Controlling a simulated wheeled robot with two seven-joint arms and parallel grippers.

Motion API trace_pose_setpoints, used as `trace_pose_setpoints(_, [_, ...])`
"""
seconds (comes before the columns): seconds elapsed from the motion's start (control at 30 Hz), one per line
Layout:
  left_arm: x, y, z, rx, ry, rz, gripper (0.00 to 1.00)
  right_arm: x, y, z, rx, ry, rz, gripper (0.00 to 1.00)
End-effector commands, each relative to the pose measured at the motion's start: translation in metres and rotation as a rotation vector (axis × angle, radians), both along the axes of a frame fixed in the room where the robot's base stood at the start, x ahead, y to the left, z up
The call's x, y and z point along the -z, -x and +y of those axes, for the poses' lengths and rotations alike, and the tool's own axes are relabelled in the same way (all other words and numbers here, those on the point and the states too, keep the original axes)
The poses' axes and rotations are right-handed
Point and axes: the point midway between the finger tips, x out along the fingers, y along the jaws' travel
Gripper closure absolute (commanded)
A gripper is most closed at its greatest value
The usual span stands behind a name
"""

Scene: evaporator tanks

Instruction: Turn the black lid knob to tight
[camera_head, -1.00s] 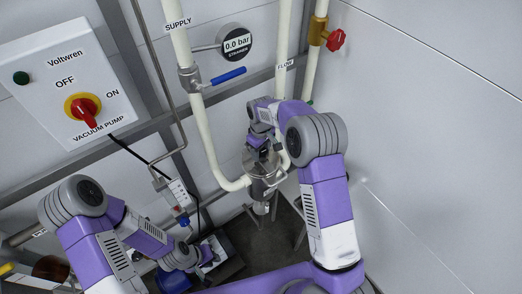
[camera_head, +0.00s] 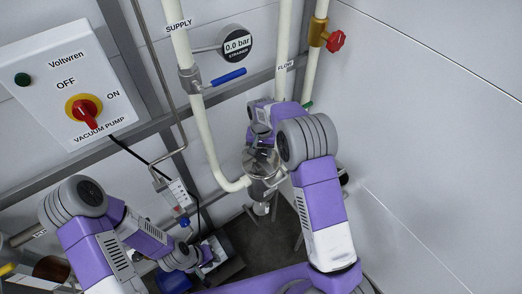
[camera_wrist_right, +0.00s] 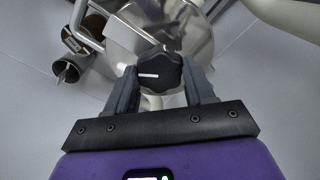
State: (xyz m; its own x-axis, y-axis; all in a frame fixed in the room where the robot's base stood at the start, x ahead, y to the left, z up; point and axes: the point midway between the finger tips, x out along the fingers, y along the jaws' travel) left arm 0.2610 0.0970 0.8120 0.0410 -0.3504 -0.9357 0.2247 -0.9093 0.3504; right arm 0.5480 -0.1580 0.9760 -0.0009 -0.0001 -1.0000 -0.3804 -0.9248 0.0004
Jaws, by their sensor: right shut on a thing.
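The black lid knob (camera_wrist_right: 160,73) shows in the right wrist view, a lobed knob with a short white mark on its face. It sits on the shiny steel lid (camera_wrist_right: 188,28) of a tank. My right gripper (camera_wrist_right: 161,84) has one finger on each side of the knob and is shut on it. In the head view, the steel tank (camera_head: 263,186) stands low in the middle, below my right arm; the knob is hard to make out there. My left gripper (camera_head: 207,254) is at the lower left, away from the tank; its fingers are too small to judge.
The vacuum pump box (camera_head: 74,84) with its red switch is on the left. A blue-handled valve (camera_head: 229,77), a gauge (camera_head: 237,44) reading 0.0 bar and a red-handled valve (camera_head: 335,40) are on the pipes behind. A plain wall (camera_head: 430,140) stands at right.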

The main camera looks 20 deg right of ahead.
Motion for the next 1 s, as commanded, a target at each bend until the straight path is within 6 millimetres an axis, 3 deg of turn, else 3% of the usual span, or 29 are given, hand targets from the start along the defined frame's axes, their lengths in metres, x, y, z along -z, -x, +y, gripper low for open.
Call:
trace_pose_setpoints(0.5, [-0.0078, 0.0000, 0.0000, 0.000, 0.000, 0.000, 0.76, -0.0025, -0.0018, 0.0000, 0.431, -0.001, -0.007, 0.77])
trace_pose_setpoints(1.0, [-0.0105, 0.0000, 0.0000, 0.000, 0.000, 0.000, 0.76, -0.0022, -0.0020, -0.0004, 0.585, -0.002, -0.008, 0.77])
